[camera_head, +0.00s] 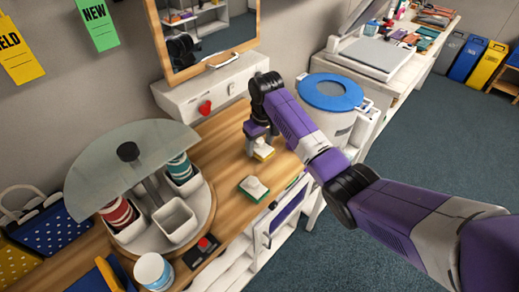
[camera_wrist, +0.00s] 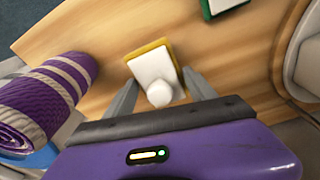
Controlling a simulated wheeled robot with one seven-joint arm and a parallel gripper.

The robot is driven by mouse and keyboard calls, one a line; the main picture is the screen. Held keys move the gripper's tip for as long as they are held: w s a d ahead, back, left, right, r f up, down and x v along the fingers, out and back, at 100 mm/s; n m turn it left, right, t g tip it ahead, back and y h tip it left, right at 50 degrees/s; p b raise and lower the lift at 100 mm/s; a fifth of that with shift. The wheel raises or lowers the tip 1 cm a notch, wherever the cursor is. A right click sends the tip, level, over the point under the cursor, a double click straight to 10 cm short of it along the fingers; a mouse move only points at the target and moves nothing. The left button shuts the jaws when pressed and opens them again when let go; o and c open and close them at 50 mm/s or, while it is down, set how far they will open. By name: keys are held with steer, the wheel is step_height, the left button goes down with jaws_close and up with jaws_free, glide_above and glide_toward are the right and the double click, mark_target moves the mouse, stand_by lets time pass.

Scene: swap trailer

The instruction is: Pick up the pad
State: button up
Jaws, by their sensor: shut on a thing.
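A pad with a white top, a pale knob and a yellow edge (camera_head: 263,152) is under my gripper (camera_head: 260,138) on the wooden counter (camera_head: 222,150). In the wrist view the yellow-edged pad (camera_wrist: 151,64) sits between the two fingers of my gripper (camera_wrist: 160,78), which is shut on it around the knob end. I cannot tell whether its underside touches the wood. A second pad, white with a green edge (camera_head: 253,188), lies on the counter nearer the front; it shows at the top of the wrist view (camera_wrist: 222,5).
A round carousel with cups (camera_head: 174,220) under a glass half-disc (camera_head: 125,165) stands at left. A white jar (camera_head: 153,270) and a dark box with a red button (camera_head: 203,248) are near the front. A blue-lidded bin (camera_head: 331,92) stands right. A rolled purple towel (camera_wrist: 45,100) shows in the wrist view.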

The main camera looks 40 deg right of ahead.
mark_target(260, 140)
step_height(260, 140, up, 18)
steer(key=p, duration=0.3)
steer(key=shift+f+p, duration=0.2)
steer(key=shift+p, duration=0.15)
steer(key=shift+c, duration=0.2)
